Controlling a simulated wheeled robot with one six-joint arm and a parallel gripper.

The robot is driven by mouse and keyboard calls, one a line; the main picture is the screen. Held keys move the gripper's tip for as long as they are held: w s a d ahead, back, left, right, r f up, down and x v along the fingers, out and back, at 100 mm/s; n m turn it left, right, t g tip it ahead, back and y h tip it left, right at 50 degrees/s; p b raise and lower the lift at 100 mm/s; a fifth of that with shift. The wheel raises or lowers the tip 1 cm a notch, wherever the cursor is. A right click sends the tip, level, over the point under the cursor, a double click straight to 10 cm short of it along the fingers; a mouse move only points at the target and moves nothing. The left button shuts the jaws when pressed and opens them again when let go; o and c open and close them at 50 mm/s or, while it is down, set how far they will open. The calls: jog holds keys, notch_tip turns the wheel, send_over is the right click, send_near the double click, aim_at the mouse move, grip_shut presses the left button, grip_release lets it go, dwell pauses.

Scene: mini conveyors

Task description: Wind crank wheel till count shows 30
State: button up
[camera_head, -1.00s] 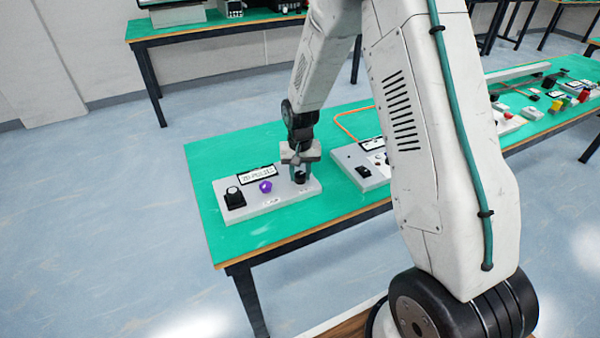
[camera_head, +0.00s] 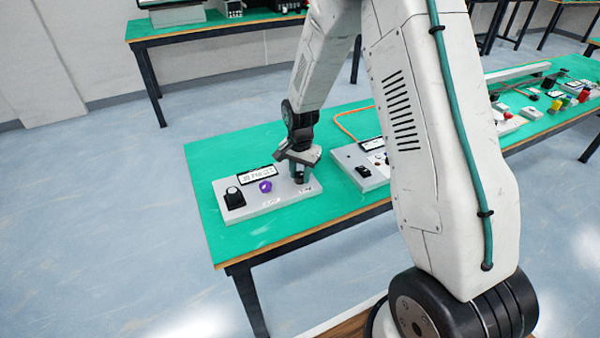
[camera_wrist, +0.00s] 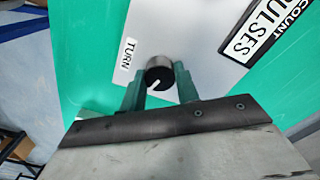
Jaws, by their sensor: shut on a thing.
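The crank wheel looks like a small dark round knob with a white pointer line (camera_wrist: 159,75), beside a "TURN" label (camera_wrist: 128,61) in the wrist view. My gripper (camera_head: 299,176) points down over the right end of a grey panel (camera_head: 268,206). In the wrist view its two green-grey fingers (camera_wrist: 158,84) are shut on the knob, one on each side. A display (camera_head: 258,177) on the panel is too small to read in the head view. In the wrist view only part of its frame, marked "COUNT" and "PULSES" (camera_wrist: 252,35), shows; the digits cannot be read.
The same panel carries a purple knob (camera_head: 265,186) and a black knob (camera_head: 234,196) to the left. A second grey panel (camera_head: 372,178) stands close to the right of my gripper. The green table (camera_head: 212,165) is bare around the panel's left and back.

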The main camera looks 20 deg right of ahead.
aim_at(300, 174)
dwell(0.4)
jog(key=o, duration=1)
jog(key=shift+r, duration=0.1)
notch_tip(300, 174, up, 8)
jog(key=shift+f, duration=0.2)
